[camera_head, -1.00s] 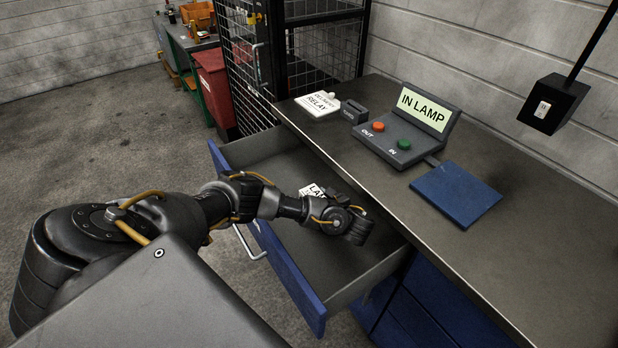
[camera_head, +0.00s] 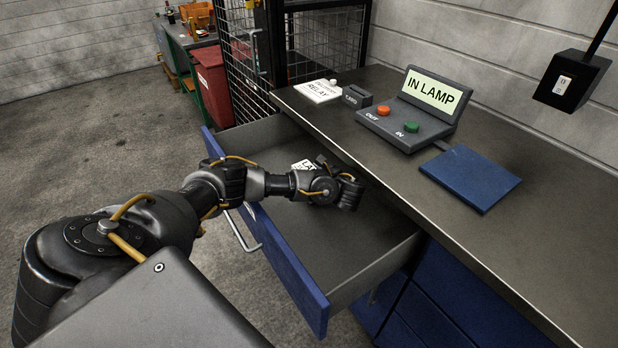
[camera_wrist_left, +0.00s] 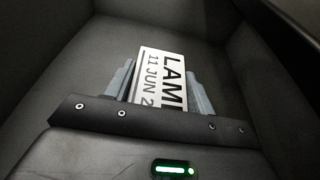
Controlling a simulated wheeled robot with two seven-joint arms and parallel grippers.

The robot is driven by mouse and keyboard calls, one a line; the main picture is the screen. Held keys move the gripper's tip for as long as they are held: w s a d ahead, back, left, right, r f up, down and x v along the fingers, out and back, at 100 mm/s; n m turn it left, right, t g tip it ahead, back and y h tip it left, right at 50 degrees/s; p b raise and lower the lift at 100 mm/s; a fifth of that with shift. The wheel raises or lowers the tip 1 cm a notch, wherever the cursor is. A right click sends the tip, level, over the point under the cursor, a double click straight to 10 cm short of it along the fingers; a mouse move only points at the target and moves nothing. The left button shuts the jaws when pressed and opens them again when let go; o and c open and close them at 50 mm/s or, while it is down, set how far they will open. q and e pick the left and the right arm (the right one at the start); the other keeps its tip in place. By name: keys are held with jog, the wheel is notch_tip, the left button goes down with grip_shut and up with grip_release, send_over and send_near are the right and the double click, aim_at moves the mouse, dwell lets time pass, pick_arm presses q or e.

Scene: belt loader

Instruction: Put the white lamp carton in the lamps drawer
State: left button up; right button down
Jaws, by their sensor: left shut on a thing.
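The white lamp carton (camera_wrist_left: 160,82) shows in the left wrist view with "LAM" and "11 JUN 2" on its face. My left gripper (camera_wrist_left: 160,88) is shut on it, one finger on each side. In the head view the gripper (camera_head: 338,190) is inside the open drawer, and only a white corner of the carton (camera_head: 305,165) shows behind the wrist. The open drawer (camera_head: 287,262) has a blue front and a grey inside, otherwise bare where I see it. I cannot tell whether the carton touches the drawer floor. My right gripper is not in view.
The grey worktop (camera_head: 470,235) overhangs the drawer's right side. On it stand a control box (camera_head: 411,121) reading "IN LAMP", with red and green buttons, a blue pad (camera_head: 470,178) and a white relay carton (camera_head: 319,91). A mesh cage (camera_head: 325,50) stands behind.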

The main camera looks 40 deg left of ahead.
pick_arm(q)
jog(key=shift+d+f, duration=0.15)
jog(key=shift+f, duration=0.2)
jog(key=shift+f, duration=0.1)
jog(key=o, duration=1.1)
jog(key=shift+c, duration=0.2)
